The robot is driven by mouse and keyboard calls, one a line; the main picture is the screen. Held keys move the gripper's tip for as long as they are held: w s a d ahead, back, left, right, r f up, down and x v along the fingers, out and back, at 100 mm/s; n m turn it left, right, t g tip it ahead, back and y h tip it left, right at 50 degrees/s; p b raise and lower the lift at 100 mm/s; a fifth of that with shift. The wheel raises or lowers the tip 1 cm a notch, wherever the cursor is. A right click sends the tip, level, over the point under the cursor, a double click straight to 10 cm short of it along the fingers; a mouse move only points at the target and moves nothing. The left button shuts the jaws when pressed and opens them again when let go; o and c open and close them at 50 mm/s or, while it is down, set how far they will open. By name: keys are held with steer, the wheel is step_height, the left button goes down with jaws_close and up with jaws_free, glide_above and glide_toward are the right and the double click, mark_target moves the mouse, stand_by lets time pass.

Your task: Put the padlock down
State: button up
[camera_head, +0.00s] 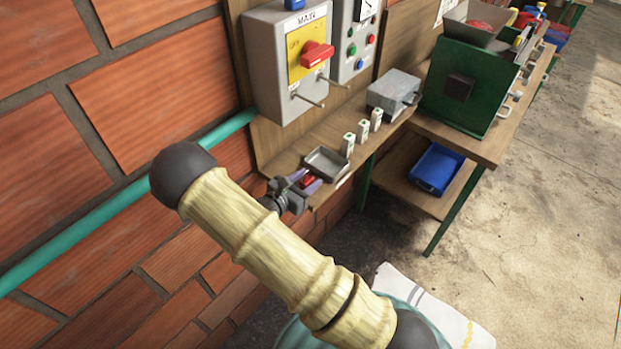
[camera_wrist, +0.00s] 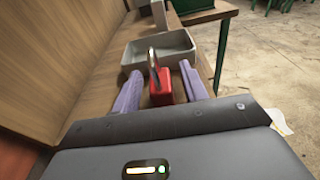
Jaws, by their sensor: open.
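The red padlock (camera_wrist: 160,92) with its metal shackle stands on the wooden shelf in the wrist view, between the two purple fingers of my gripper (camera_wrist: 160,90). The fingers are apart, with a gap showing on either side of the padlock. In the head view the padlock (camera_head: 307,181) is a small red shape between the fingertips of my gripper (camera_head: 306,183), at the near end of the shelf. Its underside is hidden, so its contact with the shelf is hard to see.
A grey metal tray (camera_head: 326,163) lies just beyond the padlock. Several small white tagged items (camera_head: 362,132) and a grey metal box (camera_head: 394,92) stand farther along the shelf. The switch box (camera_head: 290,62) with a red handle hangs above, its metal pins jutting out.

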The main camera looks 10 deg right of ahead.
steer(key=b+v, duration=0.2)
steer(key=v, duration=0.8)
steer(key=shift+b, duration=0.35)
steer(key=s+d+r+m+g+y, duration=0.2)
steer(key=s+d+m+g+y, duration=0.3)
steer(key=s+d+m+g, duration=0.7)
step_height(320, 180, up, 7)
steer(key=s+a+m+t+y, duration=0.2)
steer(key=m+t+y, duration=0.3)
steer(key=m, duration=0.8)
steer(key=shift+a+y, duration=0.25)
steer(key=shift+y, duration=1.35)
